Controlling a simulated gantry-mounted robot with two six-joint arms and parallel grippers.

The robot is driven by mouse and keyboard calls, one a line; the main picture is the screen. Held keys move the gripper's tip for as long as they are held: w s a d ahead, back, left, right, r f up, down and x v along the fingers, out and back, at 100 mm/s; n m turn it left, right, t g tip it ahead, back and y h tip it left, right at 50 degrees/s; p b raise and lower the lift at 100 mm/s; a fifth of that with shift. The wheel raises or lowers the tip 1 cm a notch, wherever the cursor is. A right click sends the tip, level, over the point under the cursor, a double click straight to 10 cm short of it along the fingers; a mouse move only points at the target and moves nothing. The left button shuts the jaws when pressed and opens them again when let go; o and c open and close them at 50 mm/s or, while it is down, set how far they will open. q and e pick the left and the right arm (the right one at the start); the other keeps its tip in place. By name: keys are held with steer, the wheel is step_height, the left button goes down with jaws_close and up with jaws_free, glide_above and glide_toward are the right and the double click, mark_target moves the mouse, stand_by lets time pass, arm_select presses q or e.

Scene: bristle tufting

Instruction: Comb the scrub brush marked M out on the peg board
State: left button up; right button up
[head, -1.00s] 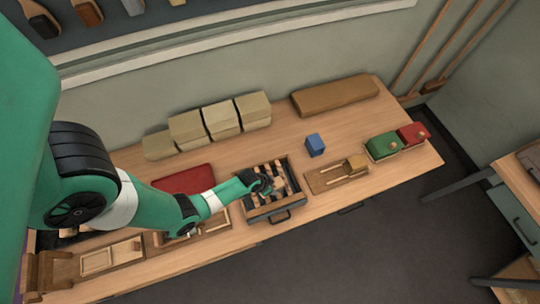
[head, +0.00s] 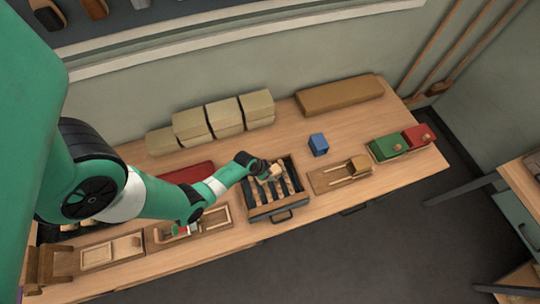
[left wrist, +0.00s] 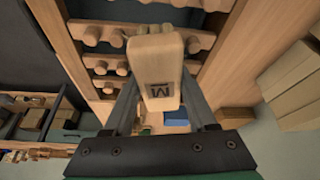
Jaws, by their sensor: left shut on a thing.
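My left gripper (head: 264,169) is shut on a pale wooden scrub brush (head: 274,172) near the back of the peg board (head: 292,207). In the left wrist view the brush (left wrist: 155,70) sits between the fingers (left wrist: 155,105), its face marked with a dark M. The peg board is a dark tray with rows of wooden pegs; its peg rows (left wrist: 110,62) show behind the brush in the left wrist view. My right gripper is not in view.
A blue block (head: 318,144) and a wooden fixture (head: 340,175) stand right of the board. Green (head: 388,148) and red (head: 418,137) boxes are at the far right. Tan blocks (head: 225,115) line the back. Wooden trays (head: 113,250) lie at the front left.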

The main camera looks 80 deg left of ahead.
arm_select(q)
steer(key=shift+a+r, duration=0.1)
steer(key=shift+a, duration=0.95)
steer(key=shift+d, duration=1.1)
steer(key=shift+w+d+f+p, duration=0.15)
steer(key=shift+d+p, duration=0.2)
steer(key=shift+d, duration=1.1)
steer(key=shift+w+d+f+p, duration=0.15)
steer(key=shift+d+p, duration=0.2)
steer(key=shift+d, duration=1.1)
steer(key=shift+a, duration=0.15)
steer(key=shift+a+f, duration=0.1)
steer(key=shift+a, duration=0.1)
steer(key=shift+c, duration=0.6)
steer(key=shift+s+a+b, duration=0.2)
steer(key=shift+a+b, duration=0.1)
steer(key=shift+a, duration=1.3)
